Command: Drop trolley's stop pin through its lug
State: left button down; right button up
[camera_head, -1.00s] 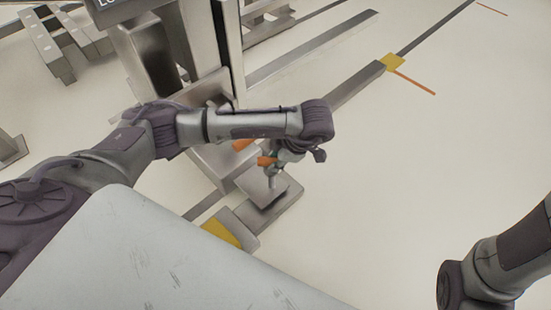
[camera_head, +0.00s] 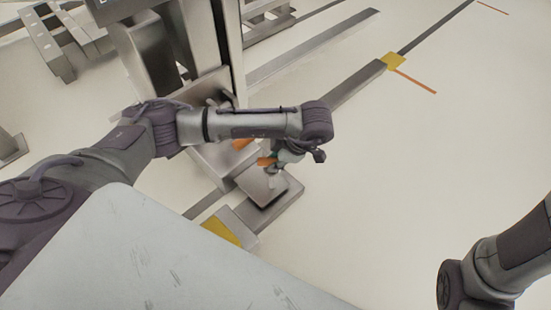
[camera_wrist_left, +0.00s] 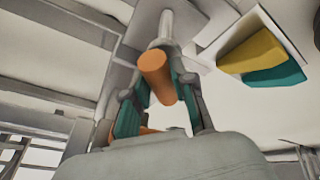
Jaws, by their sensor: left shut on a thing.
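My left gripper (camera_head: 280,158) is shut on the stop pin, whose orange grip (camera_head: 266,162) shows beside the fingers in the head view. In the left wrist view the teal-padded fingers (camera_wrist_left: 158,88) stand either side of the orange grip (camera_wrist_left: 156,68). The pin's pale steel shaft (camera_wrist_left: 166,24) runs away from the grip towards a grey plate. In the head view the gripper is over a steel plate (camera_head: 262,188) low on the trolley. I cannot make out the lug's hole, nor whether the shaft tip is in it. My right gripper is out of view.
The trolley's steel upright (camera_head: 228,50) stands just behind my left arm. A floor rail (camera_head: 355,88) with a yellow block (camera_head: 393,62) runs to the upper right. A yellow piece (camera_head: 221,230) lies near the front. The floor at right is clear.

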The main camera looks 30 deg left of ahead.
aim_at(275, 176)
pick_arm(q)
notch_tip(275, 176, down, 8)
jog(key=b, duration=0.4)
jog(key=shift+b, duration=0.4)
dwell(3.6)
jog(key=c, duration=0.9)
grip_release()
jog(key=shift+o, duration=0.2)
jog(key=shift+r, duration=0.15)
jog(key=shift+r+p, duration=1.65)
jog(key=shift+p, duration=0.05)
jog(key=s+d, duration=0.2)
jog(key=d, duration=0.5)
jog(key=s+d+p, duration=0.1)
jog(key=s+d, duration=0.2)
jog(key=d, duration=0.5)
